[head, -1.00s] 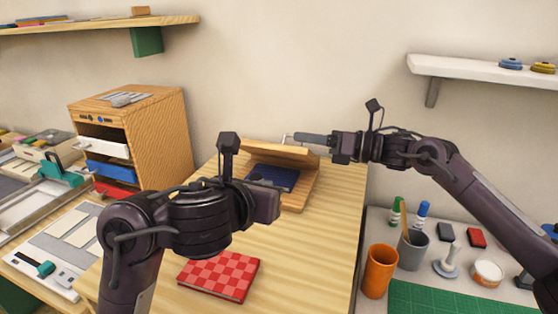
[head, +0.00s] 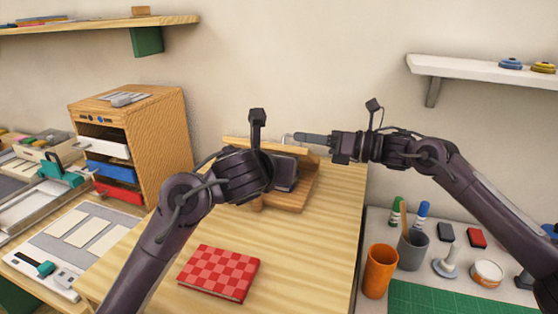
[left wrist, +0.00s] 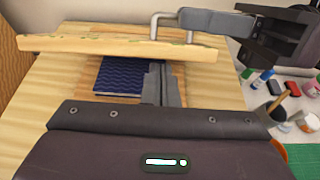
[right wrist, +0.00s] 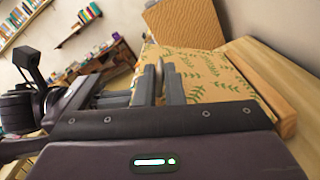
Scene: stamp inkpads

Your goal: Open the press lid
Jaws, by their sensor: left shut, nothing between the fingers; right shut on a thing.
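The wooden press stands near the far end of the table, its base (head: 297,198) flat. Its lid (head: 311,155) is raised off the base, and its edge shows in the left wrist view (left wrist: 110,46). My right gripper (head: 297,137) is shut on the lid's metal handle (left wrist: 158,22). A dark blue patterned block (left wrist: 115,76) lies on the base under the lid; my left arm hides it in the head view. My left gripper (left wrist: 158,72) is shut and empty, its fingers beside the block and below the lid edge. The lid's leaf-patterned face (right wrist: 213,88) shows in the right wrist view.
A red checkered book (head: 218,272) lies at the table's front. A wooden drawer cabinet (head: 160,145) stands left. An orange cup (head: 379,270), a grey cup (head: 412,250) and a green mat (head: 440,298) are on the right. The table's right front is clear.

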